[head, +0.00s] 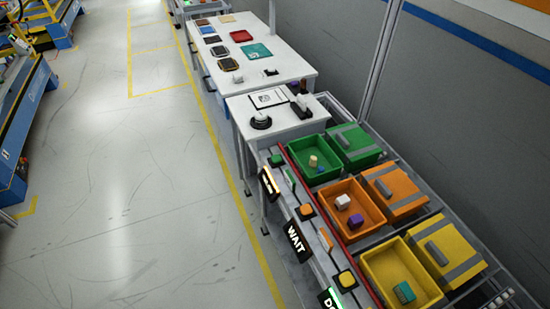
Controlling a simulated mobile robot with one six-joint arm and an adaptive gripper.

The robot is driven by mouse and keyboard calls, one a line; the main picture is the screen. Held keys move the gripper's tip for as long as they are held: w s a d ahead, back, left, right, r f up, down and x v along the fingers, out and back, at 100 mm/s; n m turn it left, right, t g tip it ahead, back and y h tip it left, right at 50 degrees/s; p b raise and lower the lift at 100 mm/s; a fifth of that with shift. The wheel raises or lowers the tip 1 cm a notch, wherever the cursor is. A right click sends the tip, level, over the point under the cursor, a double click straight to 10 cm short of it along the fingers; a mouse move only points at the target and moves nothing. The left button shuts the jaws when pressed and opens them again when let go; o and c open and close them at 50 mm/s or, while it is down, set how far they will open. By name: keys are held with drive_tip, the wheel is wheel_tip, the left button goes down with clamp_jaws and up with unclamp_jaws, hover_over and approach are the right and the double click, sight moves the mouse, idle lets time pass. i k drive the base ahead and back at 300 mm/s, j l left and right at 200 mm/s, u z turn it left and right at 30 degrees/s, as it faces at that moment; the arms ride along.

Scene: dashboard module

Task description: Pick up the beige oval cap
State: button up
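I cannot tell for sure which thing is the beige oval cap. A small beige piece (313,160), rounded and upright-looking, sits in the open green bin (297,157) beside a small blue piece (321,169). A flat tan piece (226,18) lies at the far end of the long white table (285,48); its exact shape is too small to make out. My gripper and arm do not show in the head view.
An orange bin (375,212) holds a white and a purple block; a yellow bin (372,262) holds a teal block. Lidded boxes stand to their right. A small white table (285,122) carries a clipboard. The floor (130,200) at left is clear.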

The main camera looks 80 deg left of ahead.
sight(312, 163)
drive_tip(key=u, duration=2.55)
drive_tip(key=i+j+z, duration=0.1)
drive_tip(key=i+j, duration=0.15)
drive_tip(key=i+j+z, duration=0.15)
drive_tip(key=i+j, duration=0.15)
drive_tip(key=i+j+z, duration=0.1)
drive_tip(key=i+j, duration=0.2)
drive_tip(key=i+j+z, duration=0.1)
drive_tip(key=i+j, duration=0.15)
drive_tip(key=i+j+z, duration=0.15)
drive_tip(key=j, duration=0.3)
drive_tip(key=i+j+z, duration=0.1)
drive_tip(key=i+j, duration=0.2)
drive_tip(key=i+j+z, duration=0.1)
drive_tip(key=j, duration=0.4)
drive_tip(key=i+j+z, duration=0.15)
drive_tip(key=j, duration=0.25)
drive_tip(key=i, duration=0.1)
